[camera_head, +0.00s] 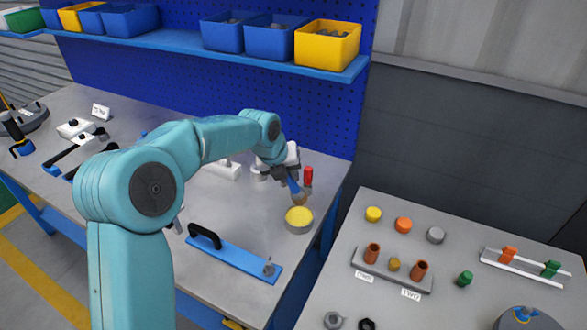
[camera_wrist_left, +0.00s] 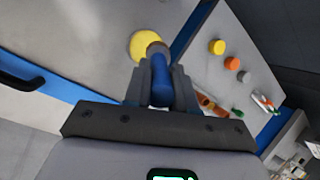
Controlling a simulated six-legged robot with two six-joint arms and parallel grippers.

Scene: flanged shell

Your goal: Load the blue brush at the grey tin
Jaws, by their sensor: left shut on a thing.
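The blue brush (camera_head: 293,187) is in the jaws of my left gripper (camera_head: 287,175), tilted with its brown bristle end down. In the left wrist view the blue handle (camera_wrist_left: 161,88) lies between the two fingers, bristles pointing away from the gripper. The grey tin (camera_head: 299,228), with a yellow surface inside, stands on the workbench just below the bristles in the head view. In the wrist view the bristle end overlaps the edge of the tin's yellow disc (camera_wrist_left: 144,44). I cannot tell whether the bristles touch it. My right gripper is not in view.
A red-handled item (camera_head: 308,175) stands close behind the brush. A blue plate with a black handle (camera_head: 205,236) lies left of the tin. The second table (camera_head: 450,220) at right holds coloured caps and a block with brown cylinders. A blue pegboard stands behind the bench.

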